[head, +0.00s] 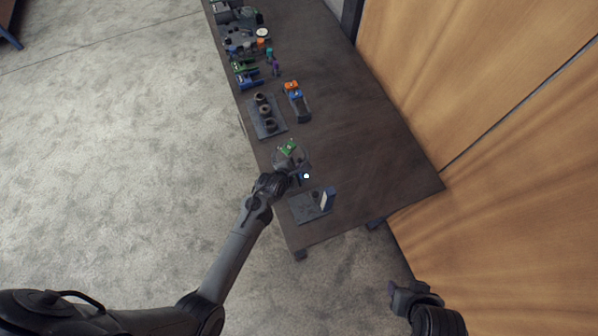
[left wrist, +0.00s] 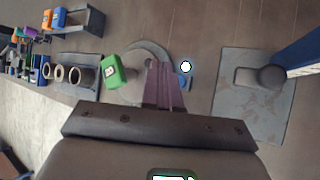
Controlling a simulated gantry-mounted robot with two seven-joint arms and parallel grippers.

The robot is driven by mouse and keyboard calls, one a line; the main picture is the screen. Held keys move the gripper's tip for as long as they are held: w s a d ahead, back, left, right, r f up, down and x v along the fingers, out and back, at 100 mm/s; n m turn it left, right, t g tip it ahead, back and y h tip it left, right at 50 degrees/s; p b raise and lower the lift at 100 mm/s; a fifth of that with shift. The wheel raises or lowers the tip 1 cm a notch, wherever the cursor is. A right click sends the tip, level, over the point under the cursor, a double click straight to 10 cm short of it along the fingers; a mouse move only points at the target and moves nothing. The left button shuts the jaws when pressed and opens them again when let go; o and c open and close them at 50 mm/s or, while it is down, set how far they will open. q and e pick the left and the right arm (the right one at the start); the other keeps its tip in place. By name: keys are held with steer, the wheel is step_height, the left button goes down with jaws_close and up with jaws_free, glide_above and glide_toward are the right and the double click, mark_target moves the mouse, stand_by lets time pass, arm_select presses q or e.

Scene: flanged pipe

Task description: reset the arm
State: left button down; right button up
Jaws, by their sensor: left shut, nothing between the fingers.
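My left arm reaches over the near end of the dark table (head: 370,150). My left gripper (head: 297,178) is above the table, between a round grey base with a green part (head: 288,147) and a flat grey plate (head: 305,208). In the left wrist view the purple fingers of the left gripper (left wrist: 165,88) are together with nothing between them. The green part (left wrist: 113,72) is to their left, and a small blue piece with a white round top (left wrist: 186,68) is just to their right. My right gripper (head: 393,288) hangs off the table at the lower right; its fingers are too small to read.
A blue upright piece (head: 328,199) stands on the grey plate near the table's front edge. A plate with dark rings (head: 265,115) and an orange and blue holder (head: 296,98) are farther back. Several small parts crowd the far left. The table's right side is clear.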

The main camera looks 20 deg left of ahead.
arm_select(q)
steer(key=shift+s+r, duration=0.1)
stand_by(0.4)
steer(key=s+a+r+m+g+y+p, duration=0.15)
steer(key=s+a+p, duration=0.35)
steer(key=s, duration=0.8)
steer(key=s+r+m+g+p, duration=0.1)
steer(key=s+r+m+g, duration=0.1)
steer(key=s+r+m, duration=0.4)
steer(key=s+r+m+g+p, duration=0.1)
steer(key=s+r+m, duration=0.6)
steer(key=r+m, duration=0.8)
steer(key=shift+a+r+m+g+p, duration=0.35)
steer(key=shift+m+g, duration=0.1)
steer(key=shift+m, duration=1.7)
